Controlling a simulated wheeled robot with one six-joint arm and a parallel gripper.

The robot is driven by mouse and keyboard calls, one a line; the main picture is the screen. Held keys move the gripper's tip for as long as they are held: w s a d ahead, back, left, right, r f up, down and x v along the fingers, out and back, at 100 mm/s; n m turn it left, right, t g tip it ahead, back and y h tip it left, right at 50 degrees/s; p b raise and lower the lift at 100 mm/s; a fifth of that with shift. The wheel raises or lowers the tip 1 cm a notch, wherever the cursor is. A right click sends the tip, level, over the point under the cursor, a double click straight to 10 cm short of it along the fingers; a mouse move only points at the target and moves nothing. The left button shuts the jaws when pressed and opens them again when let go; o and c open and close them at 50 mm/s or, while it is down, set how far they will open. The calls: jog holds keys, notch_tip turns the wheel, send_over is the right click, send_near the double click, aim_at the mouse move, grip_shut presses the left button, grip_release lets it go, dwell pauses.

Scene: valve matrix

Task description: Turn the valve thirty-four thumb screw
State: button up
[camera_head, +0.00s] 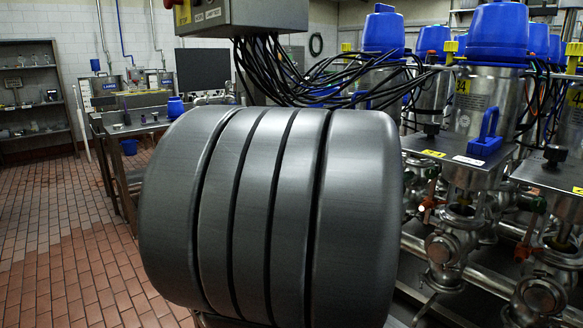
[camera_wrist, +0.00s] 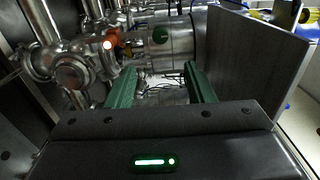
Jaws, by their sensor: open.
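A steel valve (camera_head: 478,115) with a blue cap (camera_head: 498,35) stands right of centre in the head view. Its yellow number tag (camera_head: 463,86) is too small to read surely. A black knob (camera_head: 431,130) sits at its plate, and an orange-handled fitting (camera_head: 428,207) is lower down. I cannot tell which part is the thumb screw. In the wrist view, my gripper (camera_wrist: 160,86) is open, its two green fingers apart with nothing held between them. The head view does not show the gripper.
Several blue-capped valves stand close together at right, with steel pipes (camera_head: 480,280) below. Black cables (camera_head: 300,75) hang from a grey box (camera_head: 240,15). In the wrist view, a flat plate (camera_wrist: 262,55) stands right of the fingers. Tiled floor (camera_head: 70,240) is open at left.

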aim_at(430, 173)
jog(key=shift+n, duration=0.3)
jog(key=x, duration=1.3)
jog(key=shift+w+d+r+b, duration=0.1)
jog(key=shift+w+r+b, duration=0.05)
jog(key=shift+b, duration=0.15)
jog(key=shift+r+n+p, duration=0.1)
jog(key=shift+n+p, duration=0.45)
jog(key=shift+n, duration=0.45)
jog(key=n+p, duration=0.1)
jog(key=n, duration=0.2)
jog(key=n+p, duration=0.2)
jog(key=n, duration=0.2)
jog(key=n+p, duration=0.2)
jog(key=n, duration=0.3)
jog(key=shift+n+p, duration=0.6)
jog(key=shift+n, duration=1.5)
jog(key=shift+a, duration=0.3)
